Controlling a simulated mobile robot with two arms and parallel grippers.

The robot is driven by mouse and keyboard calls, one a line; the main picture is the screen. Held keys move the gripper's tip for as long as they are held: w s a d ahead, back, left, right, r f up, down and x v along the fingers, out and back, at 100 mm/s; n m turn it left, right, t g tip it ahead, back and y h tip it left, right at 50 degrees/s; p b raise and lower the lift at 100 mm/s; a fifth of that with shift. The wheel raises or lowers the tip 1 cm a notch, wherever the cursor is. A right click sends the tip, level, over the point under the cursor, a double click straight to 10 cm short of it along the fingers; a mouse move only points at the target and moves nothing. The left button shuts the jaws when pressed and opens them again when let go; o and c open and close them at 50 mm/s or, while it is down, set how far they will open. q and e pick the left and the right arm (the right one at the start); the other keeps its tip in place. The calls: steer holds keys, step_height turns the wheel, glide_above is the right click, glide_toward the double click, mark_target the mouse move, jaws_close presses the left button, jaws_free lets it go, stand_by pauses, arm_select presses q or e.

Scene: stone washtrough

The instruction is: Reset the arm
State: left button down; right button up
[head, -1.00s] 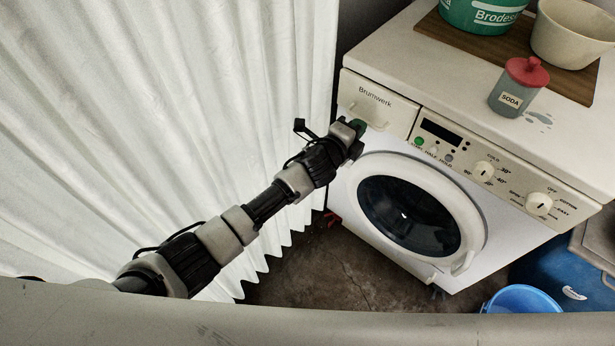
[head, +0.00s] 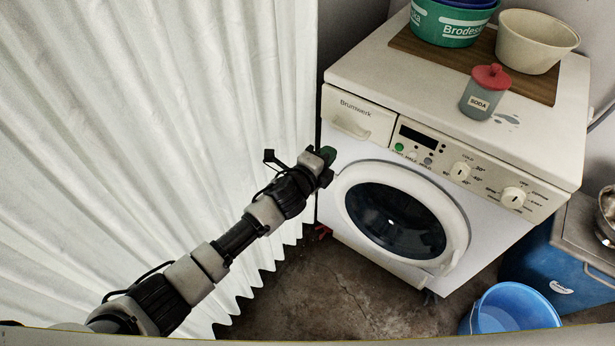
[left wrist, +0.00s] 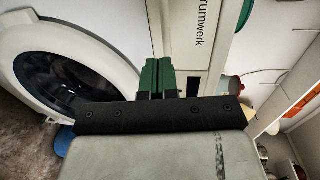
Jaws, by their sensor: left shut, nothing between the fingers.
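My left gripper (head: 328,155) has green fingers and is in front of the washing machine (head: 350,208), just below its detergent drawer (head: 358,116) and near the upper left of the round door (head: 396,220). In the left wrist view the green fingers (left wrist: 157,78) are together with nothing between them. The machine's front and part of its door show beyond them. The drawer and the door look shut. My right gripper is not in view.
A white pleated curtain (head: 150,140) hangs close along the left of my arm. On the machine stand a soda jar (head: 484,93), a green tub (head: 447,22) and a cream bowl (head: 536,42). A blue bucket (head: 515,308) stands on the floor at the lower right.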

arm_select(q)
steer(key=s+a+f+n+g+y, duration=0.1)
steer(key=s+a+n+g+y, duration=0.4)
steer(key=s+a+n, duration=0.95)
steer(key=s+a+f+n+g+y, duration=0.1)
steer(key=s+a+n+g+y, duration=0.35)
steer(key=s+a+n, duration=0.95)
steer(key=s+d+f+m+g+p, duration=0.1)
steer(key=s+d+f+m+p, duration=0.15)
steer(key=f, duration=0.75)
steer(key=s+d+f+m+g+p, duration=0.1)
steer(key=s+f+m+p, duration=0.25)
steer(key=f, duration=0.65)
steer(key=s+a+f+p, duration=0.1)
steer(key=s+f+p, duration=0.1)
steer(key=s+f, duration=0.4)
steer(key=s+a+f+g+p, duration=0.1)
steer(key=s+a+f+p, duration=0.1)
steer(key=s+f, duration=0.4)
steer(key=s, duration=0.3)
steer(key=shift+s+a, duration=0.15)
steer(key=shift+s, duration=0.15)
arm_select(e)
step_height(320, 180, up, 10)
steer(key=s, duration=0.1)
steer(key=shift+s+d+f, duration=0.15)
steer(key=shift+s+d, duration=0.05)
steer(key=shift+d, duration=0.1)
